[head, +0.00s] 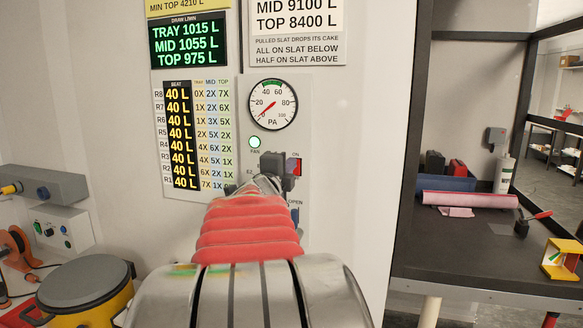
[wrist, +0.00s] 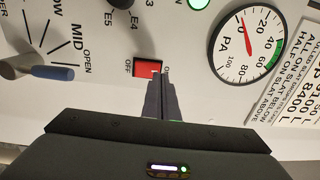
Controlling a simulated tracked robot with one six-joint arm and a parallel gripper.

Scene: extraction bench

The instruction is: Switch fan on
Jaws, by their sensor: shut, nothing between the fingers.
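The fan switch (head: 297,167) is a red rocker in a dark frame on the wall panel, partly hidden by my gripper in the head view. In the wrist view the red rocker (wrist: 145,67) lies between the OFF label on its left and a mostly covered ON label on its right. My gripper (wrist: 160,77) is shut and empty, its fingertips over the ON side of the rocker. I cannot tell whether they touch it or which way it is tipped. The FAN lamp (head: 254,142) looks pale green; it also shows in the wrist view (wrist: 198,3).
A round PA gauge (head: 272,105) is above the switch, its red needle near 0. A lever with a blue grip (wrist: 52,72) is near the OPEN label. A yellow drum (head: 85,290) stands lower left. A dark bench (head: 470,262) is at the right.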

